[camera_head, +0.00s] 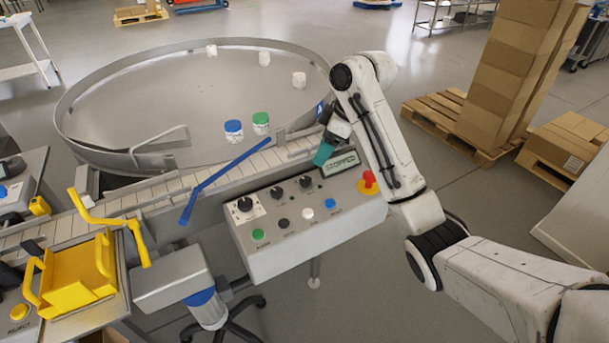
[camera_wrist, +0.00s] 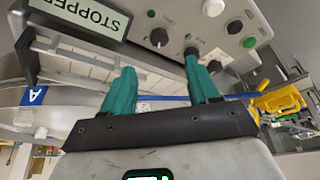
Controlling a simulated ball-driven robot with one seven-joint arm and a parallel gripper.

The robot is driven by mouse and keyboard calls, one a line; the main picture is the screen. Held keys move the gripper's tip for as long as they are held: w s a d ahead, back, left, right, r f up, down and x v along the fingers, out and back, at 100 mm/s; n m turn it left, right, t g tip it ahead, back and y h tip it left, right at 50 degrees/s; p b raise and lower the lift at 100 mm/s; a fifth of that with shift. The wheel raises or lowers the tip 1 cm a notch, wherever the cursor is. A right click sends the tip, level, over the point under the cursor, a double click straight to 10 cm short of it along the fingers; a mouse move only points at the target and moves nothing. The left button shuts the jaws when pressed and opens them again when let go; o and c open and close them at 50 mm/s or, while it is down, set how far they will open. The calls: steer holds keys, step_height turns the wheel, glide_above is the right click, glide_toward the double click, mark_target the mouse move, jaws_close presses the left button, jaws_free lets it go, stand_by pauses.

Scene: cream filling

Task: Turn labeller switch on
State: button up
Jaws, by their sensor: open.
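The grey control panel (camera_head: 290,240) carries three black rotary knobs in a row: left (camera_head: 245,203), middle (camera_head: 277,193) and right (camera_head: 306,181). The left knob has a white plate around it. Labels are too small to read, so I cannot tell which knob is the labeller switch. A display (camera_head: 341,163) reads STOPPED. My gripper (camera_head: 323,153), with teal fingers, is over the panel's back edge, beside the display. In the wrist view my gripper (camera_wrist: 160,77) is open with nothing visibly held. Knobs (camera_wrist: 158,37) and (camera_wrist: 191,50) show beyond the fingertips.
A red emergency button (camera_head: 368,180) stands at the panel's right end. Green (camera_head: 258,234), black, white and blue (camera_head: 330,203) buttons line its front. A blue bar (camera_head: 225,175) crosses the conveyor. The round turntable (camera_head: 180,110) behind holds several jars.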

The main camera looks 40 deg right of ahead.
mark_target(306, 179)
steer(key=b+x, duration=0.5)
steer(key=x, duration=0.3)
steer(key=shift+f, duration=0.15)
steer(key=shift+x, duration=1.25)
steer(key=shift+w, duration=0.1)
steer(key=c, duration=1)
